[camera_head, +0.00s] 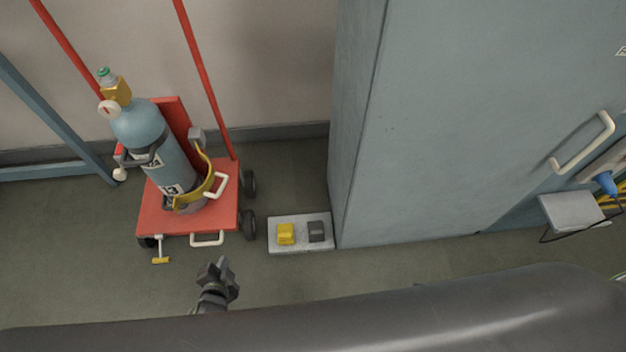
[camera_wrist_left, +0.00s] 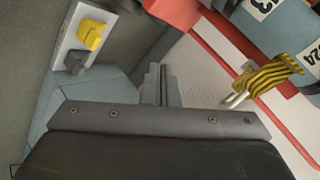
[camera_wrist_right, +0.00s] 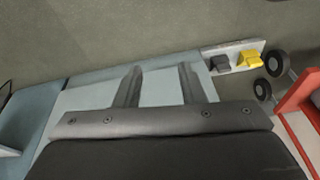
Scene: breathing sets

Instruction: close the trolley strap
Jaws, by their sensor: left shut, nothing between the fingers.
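The red trolley (camera_head: 150,215) stands at the left and carries a blue-grey gas cylinder (camera_head: 172,165), which leans in the picture. A yellow strap (camera_head: 206,168) with a white handle (camera_head: 221,183) curves out at the cylinder's lower right; I cannot tell whether its end is fastened. The strap (camera_wrist_left: 268,75) and handle (camera_wrist_left: 237,99) also show in the left wrist view. My left gripper (camera_head: 217,268) is shut and empty, in front of the trolley and apart from the strap. My right gripper (camera_wrist_right: 158,75) is open and empty; it shows only in the right wrist view, away from the trolley.
A pale plate with a yellow block (camera_head: 286,233) and a dark block (camera_head: 316,231) lies right of the trolley's wheels. A large blue-grey cabinet (camera_head: 450,120) fills the right. A white pull handle (camera_head: 207,239) sticks out at the trolley's front. Floor is clear in front.

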